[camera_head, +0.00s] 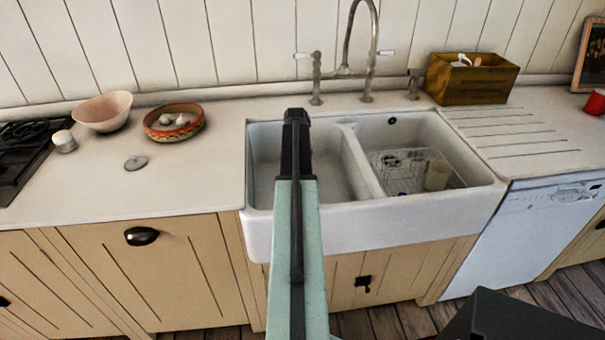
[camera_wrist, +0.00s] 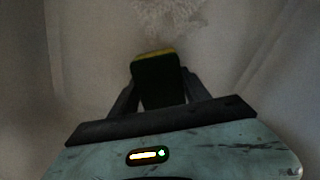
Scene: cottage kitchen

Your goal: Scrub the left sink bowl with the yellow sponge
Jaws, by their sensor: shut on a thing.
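The white double sink has a left bowl (camera_head: 262,165) and a right bowl. My arm reaches over the front edge of the sink, and my gripper (camera_wrist: 155,95) is down inside the left bowl. In the wrist view it is shut on the sponge (camera_wrist: 156,54), which shows a yellow edge and a dark face. The bowl's pale inner surface (camera_wrist: 90,60) lies around and beyond the sponge. A whitish speckled patch (camera_wrist: 168,15) shows just past the sponge. I cannot tell whether the sponge touches the bowl. In the head view my arm hides the sponge.
The right bowl (camera_head: 455,165) holds a wire rack (camera_head: 395,160) and a beige cup (camera_head: 437,175). The tap (camera_head: 370,60) stands behind the divider. A wooden box (camera_head: 470,80) is at the back right. A pink bowl (camera_head: 103,110) and a patterned bowl (camera_head: 160,133) stand on the left counter.

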